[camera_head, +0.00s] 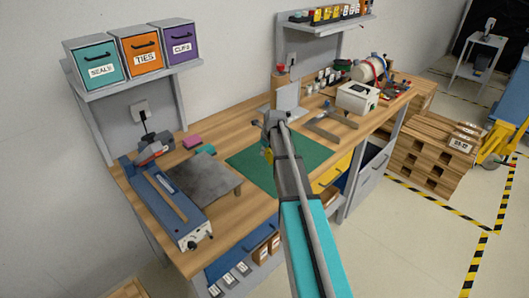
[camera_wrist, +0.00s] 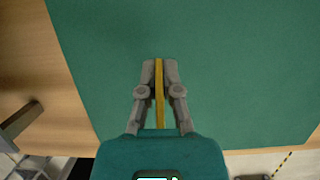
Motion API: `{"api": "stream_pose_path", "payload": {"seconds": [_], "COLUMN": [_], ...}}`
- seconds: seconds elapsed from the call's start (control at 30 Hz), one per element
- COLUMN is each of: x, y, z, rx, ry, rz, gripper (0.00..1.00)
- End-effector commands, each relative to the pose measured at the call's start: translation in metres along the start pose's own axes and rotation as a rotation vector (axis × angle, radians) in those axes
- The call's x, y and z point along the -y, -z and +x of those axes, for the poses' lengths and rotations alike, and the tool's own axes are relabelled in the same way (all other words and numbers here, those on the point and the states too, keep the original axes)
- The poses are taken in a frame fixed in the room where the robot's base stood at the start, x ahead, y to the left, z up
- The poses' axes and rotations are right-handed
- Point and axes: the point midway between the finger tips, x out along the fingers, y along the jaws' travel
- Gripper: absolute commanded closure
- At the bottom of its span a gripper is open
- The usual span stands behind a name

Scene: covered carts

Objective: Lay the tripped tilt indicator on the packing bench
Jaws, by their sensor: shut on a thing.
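My gripper (camera_wrist: 159,66) is shut on a thin yellow piece, seen edge-on between the fingers in the wrist view. I take this piece to be the tilt indicator (camera_wrist: 159,88); its face and any tripped mark are hidden. In the head view a bit of yellow shows at my gripper (camera_head: 268,150), over the green mat (camera_head: 303,151). The mat lies on the wooden packing bench (camera_head: 235,215) and fills most of the wrist view. I cannot tell whether the piece touches the mat.
A blue sealing device (camera_head: 165,205) and a dark grey plate (camera_head: 205,178) are left of the mat. A grey angled frame (camera_head: 330,123) and a white box (camera_head: 357,97) stand to its right. Bins labelled SEALS, TIES and CLIPS (camera_head: 155,47) sit on the shelf above. The mat looks clear.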

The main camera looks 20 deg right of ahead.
Motion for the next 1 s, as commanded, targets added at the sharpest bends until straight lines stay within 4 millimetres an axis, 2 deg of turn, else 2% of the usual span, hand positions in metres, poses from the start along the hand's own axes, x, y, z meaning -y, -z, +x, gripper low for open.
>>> {"api": "stream_pose_path", "payload": {"seconds": [0.5, 0.53, 0.73, 0.77, 1.0], "x": [0.0, 0.0, 0.0, 0.0, 0.0], "y": [0.0016, 0.0014, 0.0013, 0.0013, 0.0013], "z": [0.005, 0.0045, 0.0041, 0.0041, 0.0041], "rx": [0.0, 0.0, 0.0, 0.0, 0.0], "ry": [0.0, 0.0, 0.0, 0.0, 0.0], "rz": [0.0, 0.0, 0.0, 0.0, 0.0], "gripper": [1.0, 0.91, 0.54, 0.51, 0.51]}}
